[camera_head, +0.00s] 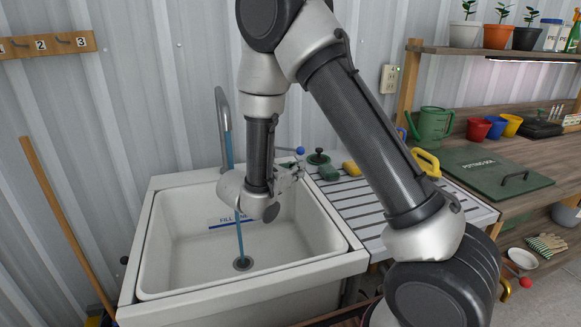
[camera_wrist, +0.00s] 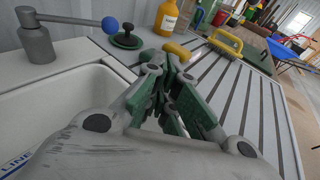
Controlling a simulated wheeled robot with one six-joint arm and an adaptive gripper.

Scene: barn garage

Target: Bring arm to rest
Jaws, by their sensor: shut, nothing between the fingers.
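My arm reaches over the white sink (camera_head: 142,240) from the right in the head view. My gripper (camera_head: 290,168) is partly hidden by my wrist there, near the back right corner of the sink. In the wrist view my gripper (camera_wrist: 170,75) has its green-padded fingers together, with nothing seen between them. It points towards the drainboard (camera_wrist: 255,95) and the small things at its back. The tap lever with a blue ball end (camera_wrist: 110,25) is left of the fingers and apart from them.
A blue stream (camera_head: 240,235) runs from the grey tap (camera_head: 221,110) to the drain. A green plug (camera_wrist: 126,38), yellow sponge (camera_wrist: 177,50) and yellow-handled brush (camera_wrist: 224,42) are on or behind the drainboard. A potting bench (camera_head: 480,215) stands right; a wooden pole (camera_head: 65,225) leans left.

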